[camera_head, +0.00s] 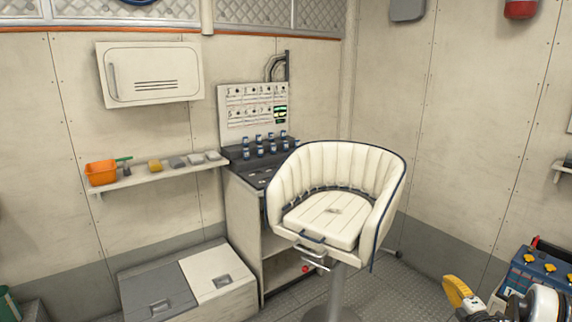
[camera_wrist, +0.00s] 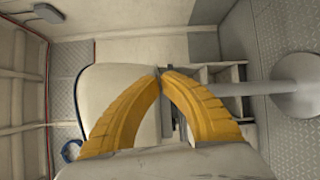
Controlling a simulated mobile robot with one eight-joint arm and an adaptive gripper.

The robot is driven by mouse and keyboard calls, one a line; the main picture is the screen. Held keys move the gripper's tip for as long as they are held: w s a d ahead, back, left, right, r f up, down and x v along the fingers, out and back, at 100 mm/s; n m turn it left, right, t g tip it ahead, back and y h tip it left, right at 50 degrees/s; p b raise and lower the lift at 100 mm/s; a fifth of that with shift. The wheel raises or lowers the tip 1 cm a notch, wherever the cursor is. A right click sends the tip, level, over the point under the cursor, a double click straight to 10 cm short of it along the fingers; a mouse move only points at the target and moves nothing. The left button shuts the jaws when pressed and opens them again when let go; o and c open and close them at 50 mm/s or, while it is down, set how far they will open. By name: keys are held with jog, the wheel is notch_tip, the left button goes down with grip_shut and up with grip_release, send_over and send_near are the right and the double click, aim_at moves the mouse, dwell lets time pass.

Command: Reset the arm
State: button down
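My gripper (camera_head: 455,289) shows as yellow fingers at the lower right of the head view, with part of my white arm beside it. In the wrist view my gripper (camera_wrist: 161,71) has its two yellow fingers curved inward, their tips meeting or almost meeting. No held object shows between them. The inner faces of the tips are too small to see clearly.
A white padded chair (camera_head: 325,215) on a pedestal stands left of my gripper; it also fills the middle of the wrist view (camera_wrist: 105,95). A blue battery-like box (camera_head: 540,268) is at the right. A shelf (camera_head: 150,178) and floor lockers (camera_head: 215,275) line the left wall.

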jog(key=w+a+r+m+h, duration=0.2)
jog(key=r+m, duration=0.2)
jog(key=r, duration=0.8)
jog(key=w+a+r+m+h, duration=0.2)
jog(key=w+r+m+h, duration=0.15)
jog(key=r, duration=0.95)
jog(key=s+a+r+m+g+h, duration=0.2)
jog(key=s+a+r+m, duration=0.5)
jog(key=r, duration=0.3)
jog(key=s+a+m+g+y, duration=0.2)
jog(key=s+a+m+g, duration=0.1)
jog(key=s+a, duration=0.85)
jog(key=s+a+f+g+y, duration=0.2)
jog(key=s+a+f, duration=0.2)
jog(key=s+a, duration=0.2)
jog(key=s+a+f+m+g+y, duration=0.1)
jog(key=s+a+f+g+y, duration=0.1)
jog(key=s+a+f, duration=0.2)
jog(key=s+a+f+g+y, duration=0.1)
jog(key=s+a+f, duration=0.3)
jog(key=s+a, duration=0.6)
jog(key=shift+s+m+g+y, duration=0.4)
jog(key=shift+s+y, duration=0.15)
jog(key=shift+s, duration=0.2)
